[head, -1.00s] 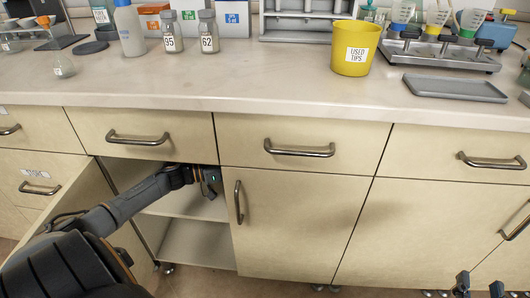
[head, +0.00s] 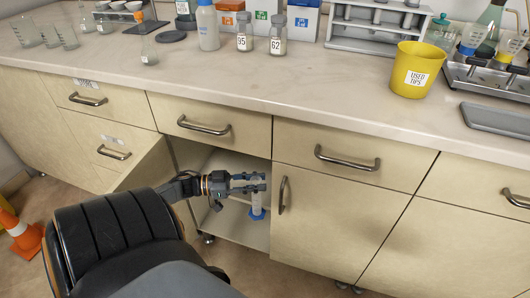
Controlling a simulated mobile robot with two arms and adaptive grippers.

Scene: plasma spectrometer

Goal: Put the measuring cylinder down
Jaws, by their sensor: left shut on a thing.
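The measuring cylinder (head: 256,200) is a slim clear tube with a blue foot. It is upright at the open cupboard (head: 232,222) under the worktop, its foot near the shelf level. I cannot tell whether the foot touches the shelf. My left gripper (head: 259,182) is shut on the cylinder's upper part, reaching in from the left. The fingers hide part of the tube. My right gripper is out of view.
The open cupboard door (head: 150,170) stands left of my arm, and a closed door (head: 335,225) is on the right. On the worktop (head: 300,100) are bottles, a yellow tips bin (head: 416,72) and a grey tray (head: 497,119). An orange cone (head: 22,238) stands on the floor.

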